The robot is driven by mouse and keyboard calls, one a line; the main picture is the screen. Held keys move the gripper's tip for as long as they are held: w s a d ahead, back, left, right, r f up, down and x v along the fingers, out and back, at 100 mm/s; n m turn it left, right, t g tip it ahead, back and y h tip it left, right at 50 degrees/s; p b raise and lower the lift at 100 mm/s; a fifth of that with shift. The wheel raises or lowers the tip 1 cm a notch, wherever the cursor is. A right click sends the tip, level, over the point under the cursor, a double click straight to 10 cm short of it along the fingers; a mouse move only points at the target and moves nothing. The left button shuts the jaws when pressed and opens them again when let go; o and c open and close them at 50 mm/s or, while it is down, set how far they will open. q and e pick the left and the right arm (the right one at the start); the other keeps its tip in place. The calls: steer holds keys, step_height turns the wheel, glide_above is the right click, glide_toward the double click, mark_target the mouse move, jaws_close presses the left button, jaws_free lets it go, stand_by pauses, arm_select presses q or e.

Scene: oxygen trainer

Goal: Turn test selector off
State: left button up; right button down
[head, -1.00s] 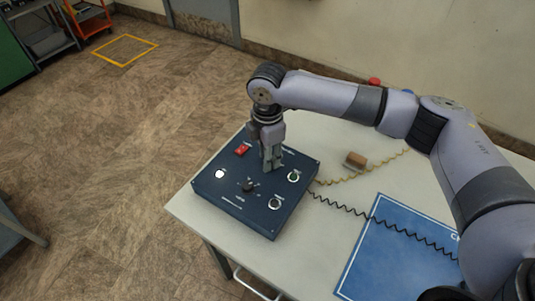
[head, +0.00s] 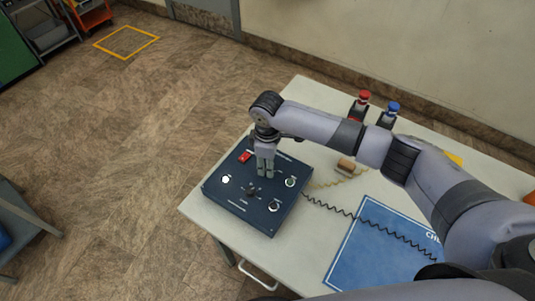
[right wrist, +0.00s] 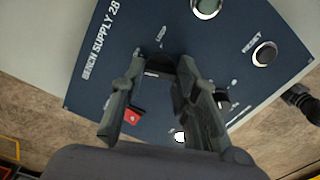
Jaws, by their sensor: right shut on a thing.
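The dark blue control panel box (head: 225,199) lies on the table. It has a black rotary knob (head: 252,190) near its front middle; its label is too small to read. My right gripper (head: 265,176) points down at the panel, behind that knob. I cannot read which control this is. The black knob (right wrist: 222,100) is partly behind a finger there. My left gripper is not in view.
The panel also bears a red switch (head: 245,157), a white lamp (head: 226,180), a green-ringed button (head: 290,182) and a reset button (head: 273,207). A coiled black cord, a blue mat (head: 375,250), a brown block (head: 346,164) and red and blue fittings (head: 391,112) are on the table.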

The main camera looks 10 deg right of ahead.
steer(key=shift+m+p, duration=1.75)
steer(key=shift+m, duration=0.15)
steer(key=c, duration=1.2)
jaws_free()
steer(key=shift+c, duration=0.2)
steer(key=shift+r, duration=0.1)
step_height(320, 180, up, 12)
